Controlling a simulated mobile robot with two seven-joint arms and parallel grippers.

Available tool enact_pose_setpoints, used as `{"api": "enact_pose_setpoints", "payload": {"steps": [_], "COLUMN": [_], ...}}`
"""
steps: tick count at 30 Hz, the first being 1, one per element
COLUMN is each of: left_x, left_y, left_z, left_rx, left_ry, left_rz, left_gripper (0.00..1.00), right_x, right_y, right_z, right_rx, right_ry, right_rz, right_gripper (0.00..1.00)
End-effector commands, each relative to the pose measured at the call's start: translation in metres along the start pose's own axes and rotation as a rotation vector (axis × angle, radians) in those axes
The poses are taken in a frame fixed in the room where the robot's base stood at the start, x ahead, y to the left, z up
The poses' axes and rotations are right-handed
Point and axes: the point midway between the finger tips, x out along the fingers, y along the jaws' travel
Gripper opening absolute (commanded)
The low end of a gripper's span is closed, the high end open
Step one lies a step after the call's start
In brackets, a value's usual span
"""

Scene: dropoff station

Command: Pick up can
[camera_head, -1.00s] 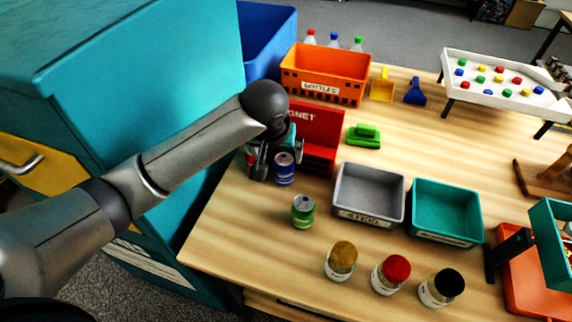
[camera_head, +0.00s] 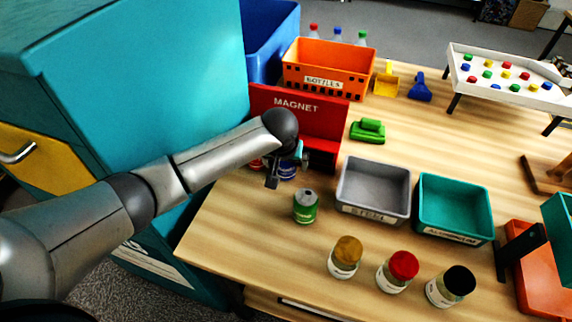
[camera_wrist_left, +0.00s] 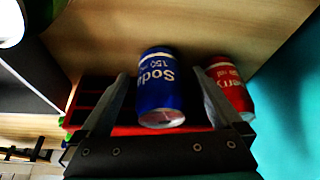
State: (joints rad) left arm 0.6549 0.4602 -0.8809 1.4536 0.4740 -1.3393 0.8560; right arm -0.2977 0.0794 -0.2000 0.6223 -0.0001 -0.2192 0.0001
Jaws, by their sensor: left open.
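A blue soda can (camera_wrist_left: 160,90) stands between the two fingers of my left gripper (camera_wrist_left: 161,76) in the left wrist view, with gaps on both sides. A red can (camera_wrist_left: 230,88) is just outside the right-hand finger. In the head view my left gripper (camera_head: 274,173) is open over these cans and hides most of them. Only small parts of the blue can (camera_head: 288,171) and the red can (camera_head: 256,163) show there. A green can (camera_head: 305,207) stands apart, nearer the front of the table.
The red magnet unit (camera_head: 318,124) stands right behind the cans. A grey bin (camera_head: 374,214) and a teal bin (camera_head: 455,236) lie to the right. Three jars (camera_head: 345,258) stand at the front. A teal cabinet (camera_head: 120,80) borders the left.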

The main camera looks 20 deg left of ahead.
Motion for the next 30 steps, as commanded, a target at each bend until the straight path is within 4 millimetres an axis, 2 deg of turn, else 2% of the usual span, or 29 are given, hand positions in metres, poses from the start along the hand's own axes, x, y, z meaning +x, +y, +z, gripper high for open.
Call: {"api": "enact_pose_setpoints", "payload": {"steps": [9, 30], "left_x": [0.0028, 0.0028], "left_y": [0.0002, -0.0003], "left_z": [-0.0004, -0.0002], "left_rx": [0.001, 0.000], "left_ry": [0.001, 0.000], "left_rz": [0.001, 0.000], "left_gripper": [0.97, 0.18], "right_x": [0.0007, 0.0006], "right_y": [-0.0001, -0.0003], "right_z": [0.0011, 0.0036], "right_rx": [0.000, 0.000], "right_ry": [-0.002, -0.007], "right_rz": [0.000, 0.000], "right_gripper": [0.50, 0.50]}}
